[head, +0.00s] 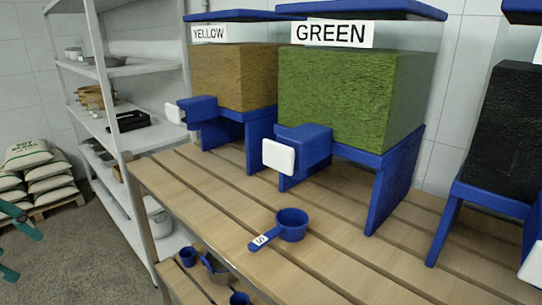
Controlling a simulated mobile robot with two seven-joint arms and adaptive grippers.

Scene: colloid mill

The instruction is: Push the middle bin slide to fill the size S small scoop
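The middle bin is the one labelled GREEN (345,97), full of green material on a blue stand. Its blue spout box (307,142) has a white slide plate (278,157) at its front left end. The small blue scoop (292,226) with an S label on its handle lies on the slatted table, in front of the green bin and apart from its spout. The visible inside of its cup looks blue, with no green seen. My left gripper (27,257) shows only partly at the left edge, its teal fingers apart, empty and far from the scoop. My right gripper is out of view.
The YELLOW bin (237,78) stands behind left, and a black-filled bin (500,135) stands at right. Several blue scoops, including one (188,256), sit on a lower slatted shelf (180,285). Metal shelving (113,140) and stacked sacks (30,165) stand at left. The wooden table (370,265) is clear around the scoop.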

